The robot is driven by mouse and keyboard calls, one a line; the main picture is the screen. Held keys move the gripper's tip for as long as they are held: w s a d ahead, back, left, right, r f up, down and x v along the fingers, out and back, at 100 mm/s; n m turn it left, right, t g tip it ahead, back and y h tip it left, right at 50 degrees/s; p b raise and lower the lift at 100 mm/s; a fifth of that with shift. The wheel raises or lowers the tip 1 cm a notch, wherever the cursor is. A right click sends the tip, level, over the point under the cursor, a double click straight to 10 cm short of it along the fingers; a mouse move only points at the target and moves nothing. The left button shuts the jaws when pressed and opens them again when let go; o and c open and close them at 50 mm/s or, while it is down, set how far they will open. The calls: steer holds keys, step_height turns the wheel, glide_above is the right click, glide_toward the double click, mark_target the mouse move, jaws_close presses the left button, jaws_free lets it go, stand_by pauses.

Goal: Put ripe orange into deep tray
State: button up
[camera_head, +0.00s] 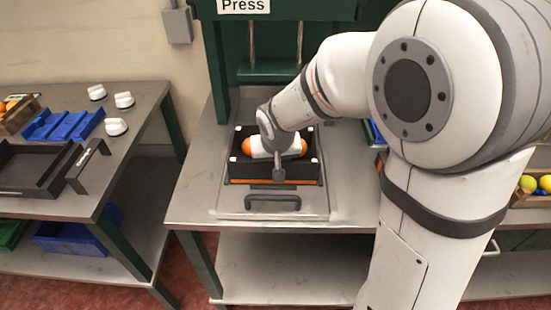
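A black-walled tray (237,168) with a wooden-coloured lower edge stands on a sliding plate under the green press, at the middle. My gripper (277,173) reaches down into or just over this tray. Orange fruit (246,147) shows at the left of my gripper, and more orange (302,147) shows at its right. My gripper and wrist cover most of the tray's inside, so ripeness and any grip on a fruit cannot be told. A wide black tray (25,189) lies on the left table. Which tray is the deep one is not certain.
The press (227,70) rises behind the middle tray, with a handle (272,202) in front. Blue trays (62,125), white knob-like items (115,126) and a wooden crate (20,118) are on the left table. Yellow fruit (528,183) sits at the far right.

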stand_by(0.3)
steer(key=o, duration=1.1)
steer(key=shift+c, duration=0.2)
steer(key=shift+r, duration=0.1)
steer(key=shift+r+p, duration=3.1)
steer(key=shift+r, duration=1.35)
steer(key=s+d+r, duration=0.3)
steer(key=s+d, duration=0.4)
steer(key=s, duration=0.2)
steer(key=s+d+r+m+g, duration=0.1)
steer(key=s+d+r, duration=0.2)
steer(key=s+d, duration=0.4)
steer(key=s, duration=0.3)
steer(key=shift+s+d+h, duration=0.3)
steer(key=shift+d, duration=0.1)
